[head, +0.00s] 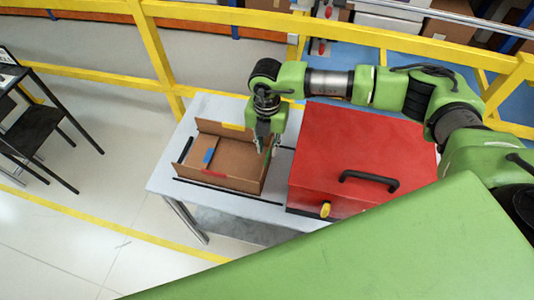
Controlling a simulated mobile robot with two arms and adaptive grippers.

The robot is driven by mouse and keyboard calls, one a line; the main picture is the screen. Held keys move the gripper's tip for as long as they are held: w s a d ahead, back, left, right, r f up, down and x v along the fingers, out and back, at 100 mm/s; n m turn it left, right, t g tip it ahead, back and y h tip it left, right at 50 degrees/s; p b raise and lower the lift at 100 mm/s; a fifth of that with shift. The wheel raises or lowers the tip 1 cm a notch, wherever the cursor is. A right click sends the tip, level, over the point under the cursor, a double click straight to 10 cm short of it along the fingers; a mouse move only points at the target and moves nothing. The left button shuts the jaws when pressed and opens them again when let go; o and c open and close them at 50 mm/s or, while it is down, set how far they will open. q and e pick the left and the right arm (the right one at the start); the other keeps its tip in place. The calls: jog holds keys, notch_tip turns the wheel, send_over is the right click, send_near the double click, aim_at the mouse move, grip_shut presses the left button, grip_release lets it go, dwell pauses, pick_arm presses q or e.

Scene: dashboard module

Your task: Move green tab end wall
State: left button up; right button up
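An open cardboard box (232,182) sits on the left part of the white table. It has a yellow tab (233,127) on its far wall, a red tab (214,173) at its near side and a blue tab (209,155) inside on the left. My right gripper (266,146) points down at the box's right end wall (267,172). Green shows at the top of that wall, but I cannot tell tab from gripper there. Whether the fingers touch the wall or are closed on it is too small to tell. My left gripper is out of view.
A red case (350,145) with a black handle (368,181) and a yellow latch (325,210) stands right of the box. Black strips lie along the white table (205,113). Yellow railings (156,50) run behind. A black chair (35,130) stands far left.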

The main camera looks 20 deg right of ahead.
aim_at(267, 158)
notch_tip(267, 158, down, 6)
jog(key=shift+f+p, duration=0.1)
jog(key=shift+p, duration=0.5)
grip_shut()
